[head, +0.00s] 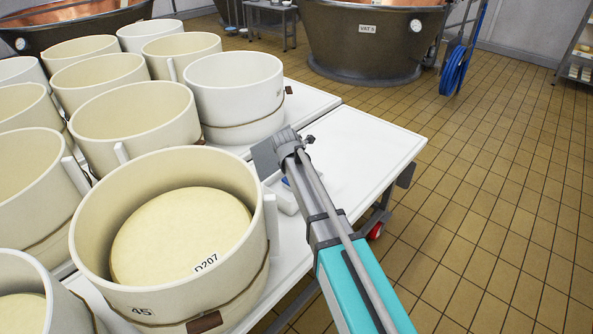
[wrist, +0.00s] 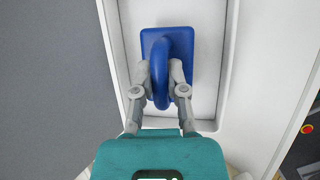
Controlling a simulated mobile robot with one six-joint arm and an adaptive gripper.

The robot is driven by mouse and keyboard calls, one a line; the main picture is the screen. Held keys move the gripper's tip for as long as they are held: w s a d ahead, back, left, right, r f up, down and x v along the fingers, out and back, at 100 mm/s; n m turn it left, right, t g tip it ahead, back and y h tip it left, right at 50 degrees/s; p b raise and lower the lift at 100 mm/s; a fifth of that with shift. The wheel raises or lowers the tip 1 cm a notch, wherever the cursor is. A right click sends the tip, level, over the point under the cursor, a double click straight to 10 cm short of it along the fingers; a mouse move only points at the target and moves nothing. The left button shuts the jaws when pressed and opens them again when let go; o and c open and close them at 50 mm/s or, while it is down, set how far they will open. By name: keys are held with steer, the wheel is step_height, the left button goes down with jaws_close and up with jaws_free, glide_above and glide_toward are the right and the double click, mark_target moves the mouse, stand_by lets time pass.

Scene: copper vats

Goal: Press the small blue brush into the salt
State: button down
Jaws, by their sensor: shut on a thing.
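The small blue brush (wrist: 182,43) has a rectangular base and a curved loop handle. In the wrist view my gripper (wrist: 161,78) is shut on the handle, one finger on each side. The brush is over or in a shallow white tray (wrist: 228,50) with a pale floor. I cannot make out the salt as a separate layer, nor whether the brush touches it. In the head view my arm hides most of the tray (head: 289,207) and nearly all of the brush; only a bit of blue shows.
Large cream cheese moulds (head: 236,85) crowd the table to the left; a near one holds a cheese (head: 180,235) labelled D207. The white table top (head: 365,150) is clear to the right of my arm. Copper vats (head: 365,45) and a blue hose (head: 453,72) stand behind on tiled floor.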

steer(key=shift+r, duration=0.1)
stand_by(0.3)
steer(key=shift+r+p, duration=3.4)
steer(key=shift+p, duration=0.15)
steer(key=shift+r, duration=0.1)
steer(key=shift+r+p, duration=0.5)
steer(key=shift+p, duration=0.1)
step_height(320, 180, up, 18)
steer(key=p, duration=1.8)
